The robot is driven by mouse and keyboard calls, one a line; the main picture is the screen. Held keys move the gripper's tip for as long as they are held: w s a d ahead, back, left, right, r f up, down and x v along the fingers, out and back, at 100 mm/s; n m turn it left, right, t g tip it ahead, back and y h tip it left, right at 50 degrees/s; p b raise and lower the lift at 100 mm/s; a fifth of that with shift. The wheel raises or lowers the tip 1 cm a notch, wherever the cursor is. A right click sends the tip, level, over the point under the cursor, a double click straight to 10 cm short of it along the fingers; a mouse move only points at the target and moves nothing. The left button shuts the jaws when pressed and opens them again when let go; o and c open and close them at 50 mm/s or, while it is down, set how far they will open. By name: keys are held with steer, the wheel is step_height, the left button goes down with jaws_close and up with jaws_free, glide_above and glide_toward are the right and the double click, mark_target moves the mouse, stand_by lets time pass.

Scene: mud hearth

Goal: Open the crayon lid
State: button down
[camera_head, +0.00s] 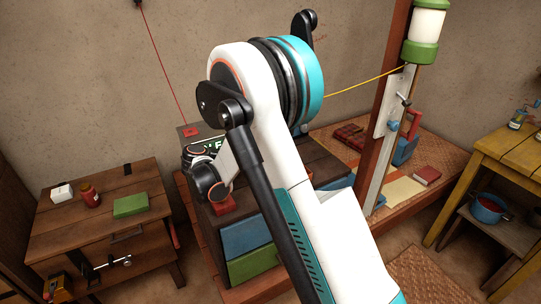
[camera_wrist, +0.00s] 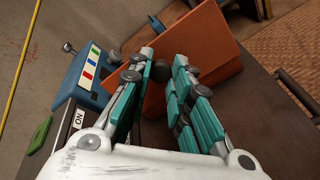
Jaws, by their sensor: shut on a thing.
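In the wrist view, an orange-red panel (camera_wrist: 205,50), which looks like the crayon lid, stands tilted in front of my fingers. A blue box (camera_wrist: 88,78) with a white label of coloured stripes is left of it. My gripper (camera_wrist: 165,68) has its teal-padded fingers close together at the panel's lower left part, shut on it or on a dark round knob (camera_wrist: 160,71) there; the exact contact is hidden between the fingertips. In the head view my arm covers most of the spot where my gripper works.
In the head view, a low wooden table (camera_head: 55,222) on the left holds a green box (camera_head: 130,205) and a red jar (camera_head: 91,197). A yellow table (camera_head: 505,150) and a blue pot (camera_head: 487,209) are on the right. A wooden post (camera_head: 388,75) stands right of my arm.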

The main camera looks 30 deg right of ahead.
steer(key=c, duration=1.4)
jaws_free()
steer(key=shift+a, duration=0.1)
steer(key=v, duration=1.1)
steer(key=shift+a+r, duration=0.15)
steer(key=shift+a, duration=0.2)
